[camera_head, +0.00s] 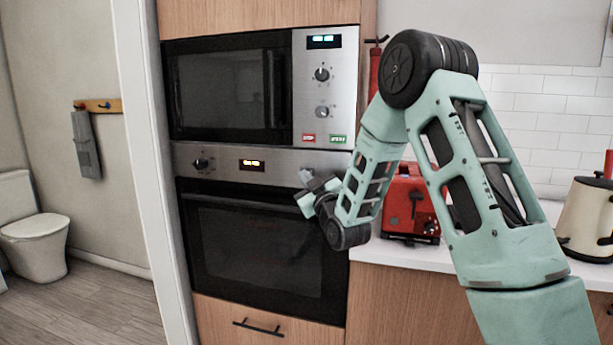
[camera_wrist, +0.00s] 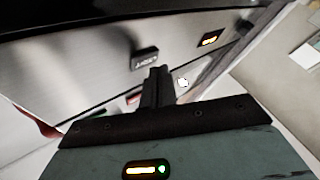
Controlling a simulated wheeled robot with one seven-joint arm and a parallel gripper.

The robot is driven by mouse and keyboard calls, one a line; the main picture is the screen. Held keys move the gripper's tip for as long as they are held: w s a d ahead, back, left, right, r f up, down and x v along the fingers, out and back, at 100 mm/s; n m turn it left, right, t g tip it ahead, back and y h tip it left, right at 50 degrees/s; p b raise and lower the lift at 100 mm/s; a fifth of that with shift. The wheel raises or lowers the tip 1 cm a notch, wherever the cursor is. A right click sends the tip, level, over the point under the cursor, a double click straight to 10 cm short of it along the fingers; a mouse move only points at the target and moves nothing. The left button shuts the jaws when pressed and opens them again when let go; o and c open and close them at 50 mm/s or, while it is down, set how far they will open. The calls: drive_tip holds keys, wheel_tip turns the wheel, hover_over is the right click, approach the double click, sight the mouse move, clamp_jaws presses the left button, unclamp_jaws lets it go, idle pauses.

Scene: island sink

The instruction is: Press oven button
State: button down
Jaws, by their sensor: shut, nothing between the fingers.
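The oven (camera_head: 260,245) is built in below the microwave (camera_head: 225,90). Its steel panel has a knob (camera_head: 201,163) at the left and a lit orange display (camera_head: 252,164) in the middle. My gripper (camera_head: 310,190) is at the right end of this panel and covers part of it. In the wrist view, my gripper (camera_wrist: 158,72) is shut and empty. Its fingertips are just beside a dark knob-like control (camera_wrist: 145,57), with the orange display (camera_wrist: 209,39) up and to the right. I cannot tell whether the fingers touch the control.
The microwave has red (camera_head: 308,138) and green (camera_head: 338,139) buttons just above the gripper. A cream kettle (camera_head: 588,220) is farther right.

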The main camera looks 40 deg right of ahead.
drive_tip(key=s+a+b, duration=0.2)
drive_tip(key=s+a, duration=0.1)
drive_tip(key=a, duration=0.1)
drive_tip(key=shift+s+a+b, duration=0.35)
drive_tip(key=shift+s+a, duration=0.05)
idle(0.4)
idle(0.4)
drive_tip(key=s+a+f+n+g+y+p, duration=0.1)
drive_tip(key=s+a+f+g+y, duration=0.2)
drive_tip(key=a, duration=0.5)
drive_tip(key=s+a+f+g+y+p, duration=0.1)
drive_tip(key=s+a+f+g+y, duration=0.2)
drive_tip(key=a, duration=0.4)
drive_tip(key=s+a+f+n+g+y+p, duration=0.1)
drive_tip(key=s+a+g, duration=0.2)
drive_tip(key=a+g, duration=0.35)
drive_tip(key=s+a+f+n+g+h+p, duration=0.1)
drive_tip(key=s+g, duration=0.3)
drive_tip(key=s, duration=0.9)
drive_tip(key=s+a+f+g+h+p, duration=0.1)
drive_tip(key=s+a+g, duration=0.3)
drive_tip(key=s, duration=1)
drive_tip(key=shift+s+a+n+g+h, duration=0.2)
drive_tip(key=shift+s+n+g+h, duration=0.1)
drive_tip(key=shift+n+g+h, duration=0.15)
